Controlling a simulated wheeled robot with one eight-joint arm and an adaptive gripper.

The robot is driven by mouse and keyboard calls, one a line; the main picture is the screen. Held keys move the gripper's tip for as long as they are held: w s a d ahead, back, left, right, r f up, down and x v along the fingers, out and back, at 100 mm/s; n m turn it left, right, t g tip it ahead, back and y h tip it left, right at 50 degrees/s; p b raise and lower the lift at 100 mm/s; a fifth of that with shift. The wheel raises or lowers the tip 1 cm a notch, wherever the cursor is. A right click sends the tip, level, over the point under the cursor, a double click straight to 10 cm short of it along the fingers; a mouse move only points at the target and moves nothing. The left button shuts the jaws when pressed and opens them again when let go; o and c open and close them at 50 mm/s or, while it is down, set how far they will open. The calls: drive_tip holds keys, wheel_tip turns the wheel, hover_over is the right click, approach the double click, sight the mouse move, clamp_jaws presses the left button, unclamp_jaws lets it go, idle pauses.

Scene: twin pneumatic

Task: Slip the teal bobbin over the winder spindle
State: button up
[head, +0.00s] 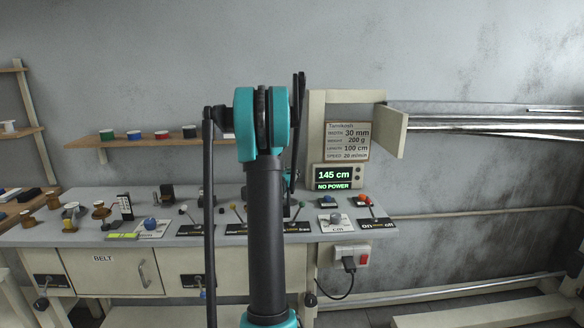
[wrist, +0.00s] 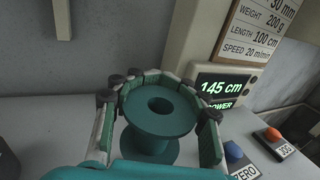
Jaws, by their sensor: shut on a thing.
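The teal bobbin (wrist: 158,122) is in the wrist view, with its round flange and centre hole facing the camera. My gripper (wrist: 160,98) is shut on it, its padded fingers curving around the flange. The bobbin appears to be over the grey bench top; I cannot tell whether it touches anything below. I cannot make out the winder spindle in either view.
The grey bench (head: 150,244) carries levers and knobs. A lit display (head: 333,177) reads 145 cm and NO POWER, below a sign board (head: 347,142). A shelf (head: 112,141) with coloured spools is on the wall. An orange button (wrist: 273,134) and a blue button (wrist: 234,150) are right of the bobbin.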

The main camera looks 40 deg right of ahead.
drive_tip(key=shift+f, duration=1.05)
drive_tip(key=shift+f, duration=2.8)
idle(0.5)
drive_tip(key=o, duration=1.2)
wheel_tip(320, 180, up, 10)
idle(0.4)
